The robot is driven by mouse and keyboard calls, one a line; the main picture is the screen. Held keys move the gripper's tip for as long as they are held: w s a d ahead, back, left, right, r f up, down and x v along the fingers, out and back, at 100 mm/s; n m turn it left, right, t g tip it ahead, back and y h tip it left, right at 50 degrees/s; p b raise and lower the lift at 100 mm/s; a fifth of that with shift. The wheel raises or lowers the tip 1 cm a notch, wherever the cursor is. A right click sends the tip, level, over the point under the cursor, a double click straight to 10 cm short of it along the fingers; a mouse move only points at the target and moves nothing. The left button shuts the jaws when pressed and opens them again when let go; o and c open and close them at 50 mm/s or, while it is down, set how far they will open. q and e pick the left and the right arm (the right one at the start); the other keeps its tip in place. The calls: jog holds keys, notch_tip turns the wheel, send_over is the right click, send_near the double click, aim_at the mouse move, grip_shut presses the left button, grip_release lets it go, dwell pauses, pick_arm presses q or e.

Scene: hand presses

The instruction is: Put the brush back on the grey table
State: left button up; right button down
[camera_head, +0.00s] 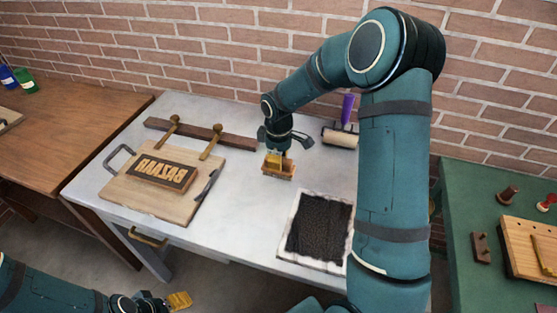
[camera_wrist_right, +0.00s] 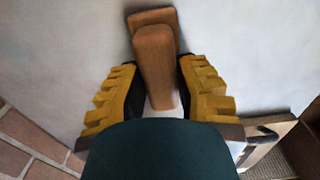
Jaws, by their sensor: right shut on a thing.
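The brush (camera_head: 278,170) has a wooden block body and is at the grey table (camera_head: 240,215), right of the wooden board and below the roller. My right gripper (camera_head: 277,157) points down and is shut on the brush. In the right wrist view, the brush's brown wooden handle (camera_wrist_right: 156,65) lies between the yellow fingers of the right gripper (camera_wrist_right: 158,85). I cannot tell whether the brush touches the tabletop. My left gripper (camera_head: 178,301) is low at the bottom left, in front of the table; its opening is unclear.
A wooden board (camera_head: 150,200) carries a dark "BAZAAR" plate (camera_head: 163,174). Behind it is a dark bar (camera_head: 236,142) with brass handles. A roller (camera_head: 341,137) stands at the back; a black inked slab (camera_head: 319,230) lies at front right. Brown (camera_head: 60,140) and green (camera_head: 475,225) tables flank.

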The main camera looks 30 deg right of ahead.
jog(key=shift+r, duration=0.1)
jog(key=c, duration=0.8)
grip_release()
jog(key=shift+f, duration=0.2)
jog(key=shift+r, duration=0.6)
notch_tip(320, 180, up, 11)
jog(key=shift+r+p, duration=0.1)
jog(key=shift+p, duration=1.05)
